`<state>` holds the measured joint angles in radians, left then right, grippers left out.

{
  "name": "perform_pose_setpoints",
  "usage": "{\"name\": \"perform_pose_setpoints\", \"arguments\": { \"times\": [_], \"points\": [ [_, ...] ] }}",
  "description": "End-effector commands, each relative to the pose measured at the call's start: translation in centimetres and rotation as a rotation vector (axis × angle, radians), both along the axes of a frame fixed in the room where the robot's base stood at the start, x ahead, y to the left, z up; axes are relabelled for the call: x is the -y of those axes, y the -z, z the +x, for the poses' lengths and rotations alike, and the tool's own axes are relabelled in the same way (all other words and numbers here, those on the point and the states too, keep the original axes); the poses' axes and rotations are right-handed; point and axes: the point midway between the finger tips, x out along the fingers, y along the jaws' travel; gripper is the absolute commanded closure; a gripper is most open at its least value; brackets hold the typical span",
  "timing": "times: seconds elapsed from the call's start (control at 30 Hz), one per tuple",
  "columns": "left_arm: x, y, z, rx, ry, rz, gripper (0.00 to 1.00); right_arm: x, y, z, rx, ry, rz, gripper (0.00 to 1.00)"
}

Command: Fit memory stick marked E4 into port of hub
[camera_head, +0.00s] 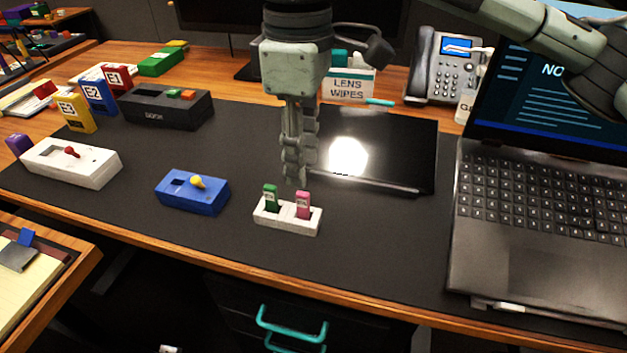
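A green memory stick (270,197) and a pink memory stick (303,205) stand upright in a white two-slot holder (288,227) on the dark mat. Their small labels are too small to read, so I cannot tell which is E4. My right gripper (296,180) points down just above and behind the two sticks. Its fingers are seen edge-on, close together, and I cannot tell whether they are open. A black box lettered like DOCK (150,112) lies at the back left; no thing is clearly marked as the hub. My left gripper is not in view.
A blue box with a yellow lever (192,195) and a white box with a red lever (72,165) lie left. Yellow E3 (75,112), blue E2 and red E1 blocks stand behind. A black glossy panel (385,150) and an open laptop (540,220) occupy the right.

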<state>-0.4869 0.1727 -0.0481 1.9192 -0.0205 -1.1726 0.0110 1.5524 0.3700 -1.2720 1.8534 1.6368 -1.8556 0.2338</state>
Motion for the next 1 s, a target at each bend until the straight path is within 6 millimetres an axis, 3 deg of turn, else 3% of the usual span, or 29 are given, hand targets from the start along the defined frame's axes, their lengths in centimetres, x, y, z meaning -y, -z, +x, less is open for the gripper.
{"name": "perform_pose_setpoints", "arguments": {
  "times": [0.6,0.87,1.0],
  "points": [
    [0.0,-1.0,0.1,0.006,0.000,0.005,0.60,0.0,7.4,-0.1,-0.002,0.000,-0.002,0.67],
    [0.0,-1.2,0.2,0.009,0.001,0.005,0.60,0.0,7.7,-0.1,0.000,-0.001,0.000,0.67],
    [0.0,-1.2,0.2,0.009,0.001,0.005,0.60,0.0,7.7,-0.1,0.000,-0.001,0.000,0.82]
  ]
}}
